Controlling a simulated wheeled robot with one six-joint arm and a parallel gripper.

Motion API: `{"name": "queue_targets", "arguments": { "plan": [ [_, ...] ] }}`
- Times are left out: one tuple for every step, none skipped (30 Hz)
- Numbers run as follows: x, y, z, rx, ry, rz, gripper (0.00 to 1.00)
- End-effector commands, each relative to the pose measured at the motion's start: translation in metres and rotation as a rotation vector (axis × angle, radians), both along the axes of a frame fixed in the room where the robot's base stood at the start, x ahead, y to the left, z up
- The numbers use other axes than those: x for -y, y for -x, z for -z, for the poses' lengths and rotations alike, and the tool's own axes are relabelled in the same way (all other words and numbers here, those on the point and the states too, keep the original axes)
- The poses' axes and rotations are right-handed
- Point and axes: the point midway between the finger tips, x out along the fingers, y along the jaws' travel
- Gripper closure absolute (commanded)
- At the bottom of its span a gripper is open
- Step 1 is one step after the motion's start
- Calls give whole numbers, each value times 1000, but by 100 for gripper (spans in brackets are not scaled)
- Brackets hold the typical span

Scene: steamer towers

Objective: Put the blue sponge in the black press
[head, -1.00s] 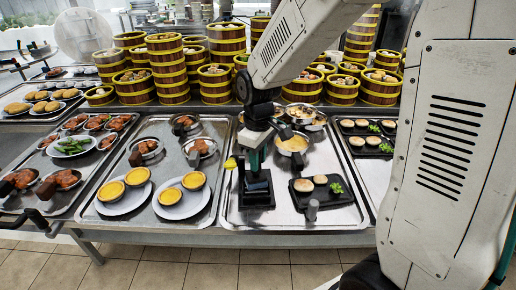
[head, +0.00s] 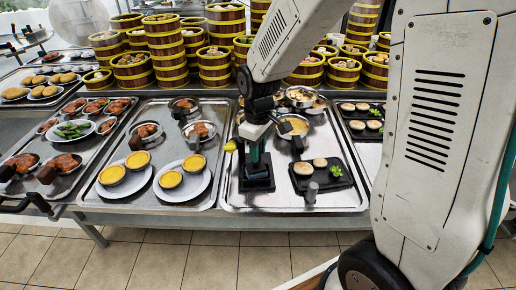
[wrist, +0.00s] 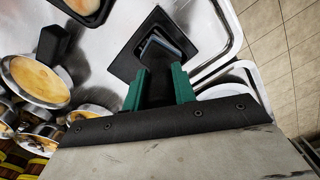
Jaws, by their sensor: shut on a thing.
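The black press (head: 257,184) stands on the middle metal tray, its dark square base flat on the tray. It also shows in the wrist view (wrist: 128,62), below the fingertips. My gripper (head: 256,158) points down right over the press. Its green fingers (wrist: 159,82) stand apart on either side of a dark slab and are shut on it. This looks like the blue sponge (wrist: 165,44), a slate-blue edge at the press opening. The sponge is mostly hidden by the fingers and shadow, and I cannot tell how deep it sits.
A small yellow thing (head: 231,146) is just left of the press. A black plate with buns (head: 320,174) lies close on the right. Metal pans (head: 292,126) stand behind, egg tarts on white plates (head: 184,181) to the left. Steamer towers (head: 165,50) line the back.

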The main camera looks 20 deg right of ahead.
Motion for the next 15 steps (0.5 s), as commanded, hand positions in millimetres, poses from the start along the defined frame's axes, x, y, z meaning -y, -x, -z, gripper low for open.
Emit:
{"name": "queue_targets", "arguments": {
  "plan": [
    [0,0,1,0,0,0,100],
    [0,0,1,0,0,0,100],
    [0,0,2,0,0,0,100],
    [0,0,2,0,0,0,100],
    [0,0,3,0,0,0,100],
    [0,0,3,0,0,0,100],
    [0,0,4,0,0,0,100],
    [0,0,4,0,0,0,100],
    [0,0,5,0,0,0,100],
    [0,0,5,0,0,0,100],
    [0,0,6,0,0,0,100],
    [0,0,6,0,0,0,100],
    [0,0,7,0,0,0,100],
    [0,0,7,0,0,0,100],
    [0,0,8,0,0,0,100]
  ]
}}
